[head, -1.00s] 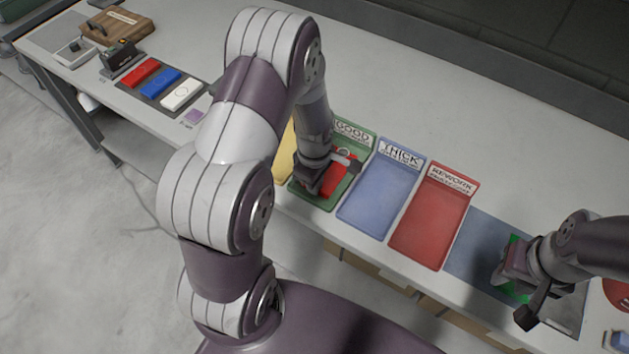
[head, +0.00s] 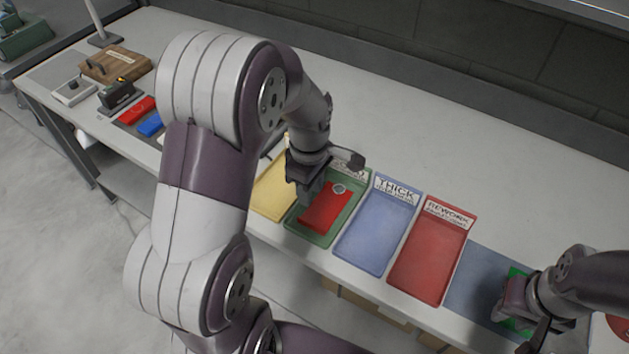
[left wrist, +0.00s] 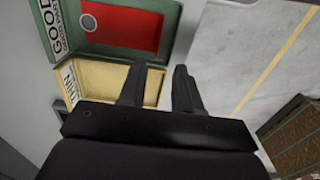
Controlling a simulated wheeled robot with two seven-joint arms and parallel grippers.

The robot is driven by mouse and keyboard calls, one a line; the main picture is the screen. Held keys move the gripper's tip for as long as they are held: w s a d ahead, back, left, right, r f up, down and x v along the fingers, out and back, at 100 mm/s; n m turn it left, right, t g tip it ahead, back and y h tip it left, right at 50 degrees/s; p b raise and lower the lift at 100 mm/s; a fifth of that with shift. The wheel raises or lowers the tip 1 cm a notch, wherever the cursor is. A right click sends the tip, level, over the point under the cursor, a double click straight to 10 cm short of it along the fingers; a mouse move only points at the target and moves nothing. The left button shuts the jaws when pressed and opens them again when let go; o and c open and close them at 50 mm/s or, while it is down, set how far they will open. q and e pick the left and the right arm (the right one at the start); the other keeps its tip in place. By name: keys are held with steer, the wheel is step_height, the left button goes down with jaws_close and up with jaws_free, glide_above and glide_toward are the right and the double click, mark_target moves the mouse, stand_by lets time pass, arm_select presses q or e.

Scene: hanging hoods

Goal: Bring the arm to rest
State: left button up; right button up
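My left gripper (head: 303,188) is raised over the left side of the green GOOD tray (head: 309,229). In the left wrist view its two fingers (left wrist: 159,88) are apart with nothing between them. A red piece (head: 326,208) with a pale ring at one end lies in the green tray. The red piece (left wrist: 125,30) also shows in the left wrist view, clear of the fingers. My right gripper (head: 512,302) is low at a green piece (head: 517,272) on a blue-grey mat (head: 484,270). Its fingers are hidden, so I cannot tell its opening.
A yellow tray (head: 271,194) stands left of the green one; a blue THICK tray (head: 377,230) and a red REWORK tray (head: 428,260) stand to its right. Red and blue blocks (head: 142,115) and a wooden case (head: 115,64) are at the far left. The table behind the trays is clear.

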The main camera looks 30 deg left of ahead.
arm_select(q)
steer(key=s+d+m, duration=0.2)
steer(key=s+m, duration=0.2)
steer(key=m, duration=0.4)
steer(key=s+d+m+t, duration=0.1)
steer(key=s+d+m, duration=0.1)
steer(key=m, duration=0.6)
steer(key=shift+s+m, duration=0.4)
steer(key=shift+s, duration=0.5)
steer(key=shift+r, duration=0.1)
